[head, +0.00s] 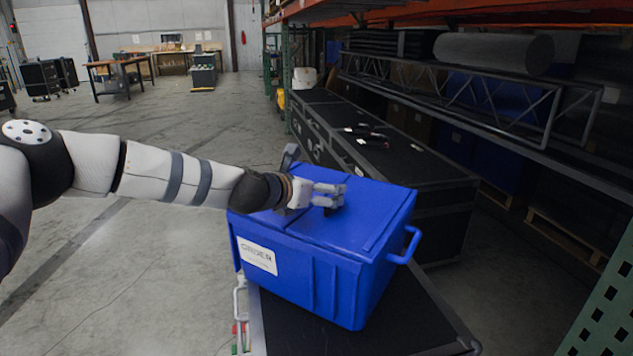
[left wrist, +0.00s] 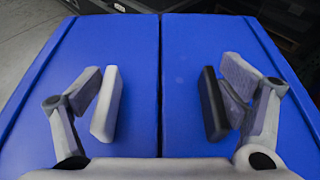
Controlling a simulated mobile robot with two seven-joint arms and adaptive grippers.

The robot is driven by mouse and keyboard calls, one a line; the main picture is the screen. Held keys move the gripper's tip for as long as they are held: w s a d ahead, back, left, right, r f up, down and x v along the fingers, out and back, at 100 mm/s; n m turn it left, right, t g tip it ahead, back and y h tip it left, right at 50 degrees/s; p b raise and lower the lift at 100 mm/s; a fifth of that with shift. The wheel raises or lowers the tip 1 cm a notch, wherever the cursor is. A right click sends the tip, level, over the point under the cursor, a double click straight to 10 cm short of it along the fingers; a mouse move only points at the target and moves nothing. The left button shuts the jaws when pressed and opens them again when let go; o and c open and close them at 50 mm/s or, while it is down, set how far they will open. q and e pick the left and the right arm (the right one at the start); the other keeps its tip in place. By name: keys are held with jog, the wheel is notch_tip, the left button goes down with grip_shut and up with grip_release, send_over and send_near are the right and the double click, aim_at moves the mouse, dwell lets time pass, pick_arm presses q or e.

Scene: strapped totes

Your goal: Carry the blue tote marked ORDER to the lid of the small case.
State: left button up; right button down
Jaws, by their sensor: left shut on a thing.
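The blue tote (head: 300,262) has a white ORDER label (head: 257,256) on its front side and a blue handle on its right end. My left gripper (head: 330,195) is at the top of its lid and is shut on the tote, its fingers standing apart. In the left wrist view the fingers (left wrist: 160,103) are on either side of the lid's middle seam, and the blue lid (left wrist: 60,110) fills most of the picture. Just below the tote is the black lid of a case (head: 420,315) with pale edges. I cannot tell whether the tote touches it. My right gripper is not in view.
A green perforated upright (head: 608,310) is at the right edge. The floor at left (head: 130,260) is clear.

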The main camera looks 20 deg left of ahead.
pick_arm(q)
jog(key=o, duration=1.7)
jog(key=shift+s+r, duration=0.1)
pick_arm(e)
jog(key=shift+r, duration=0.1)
pick_arm(q)
jog(key=p+v, duration=0.2)
jog(key=v, duration=1)
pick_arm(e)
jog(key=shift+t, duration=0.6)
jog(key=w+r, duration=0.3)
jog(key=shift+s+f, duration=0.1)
